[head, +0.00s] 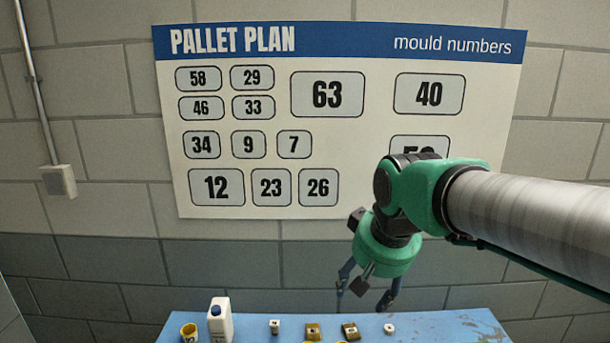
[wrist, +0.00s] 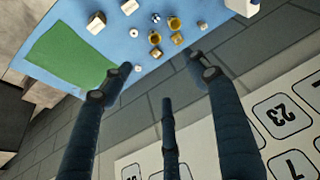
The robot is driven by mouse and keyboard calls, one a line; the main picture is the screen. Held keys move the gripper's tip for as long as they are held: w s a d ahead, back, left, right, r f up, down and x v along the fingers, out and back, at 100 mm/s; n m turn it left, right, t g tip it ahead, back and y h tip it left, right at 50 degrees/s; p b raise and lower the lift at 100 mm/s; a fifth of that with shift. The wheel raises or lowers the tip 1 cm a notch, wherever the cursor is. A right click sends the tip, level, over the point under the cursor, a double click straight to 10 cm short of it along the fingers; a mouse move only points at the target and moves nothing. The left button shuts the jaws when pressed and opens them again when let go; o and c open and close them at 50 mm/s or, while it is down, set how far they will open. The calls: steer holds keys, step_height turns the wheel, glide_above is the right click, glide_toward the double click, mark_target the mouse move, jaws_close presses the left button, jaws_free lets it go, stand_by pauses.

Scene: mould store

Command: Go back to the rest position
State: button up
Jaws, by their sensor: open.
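My gripper (head: 366,296) hangs from my green and black wrist, fingers pointing down, in front of the wall and above the far part of the blue table. It is open and nothing shows between its fingers. In the wrist view my gripper (wrist: 155,68) has its dark blue fingers spread apart, with the table and small items beyond them. No finger visibly touches anything. The lower part of the gripper is partly hidden by its own wrist parts in the head view.
The blue table (head: 450,325) carries a white bottle (head: 220,322) with a blue cap, a yellow ring-like piece (head: 189,331) and several small blocks. A green mat (wrist: 70,58) lies on it. A pallet plan board (head: 340,185) hangs on the block wall behind.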

steer(key=s+d+f+m, duration=0.1)
steer(key=s+d+f, duration=0.2)
steer(key=s, duration=0.6)
steer(key=s+d+f+t, duration=0.1)
steer(key=s+d+f, duration=0.2)
steer(key=s+d, duration=0.3)
steer(key=s, duration=0.3)
steer(key=shift+m+h, duration=0.4)
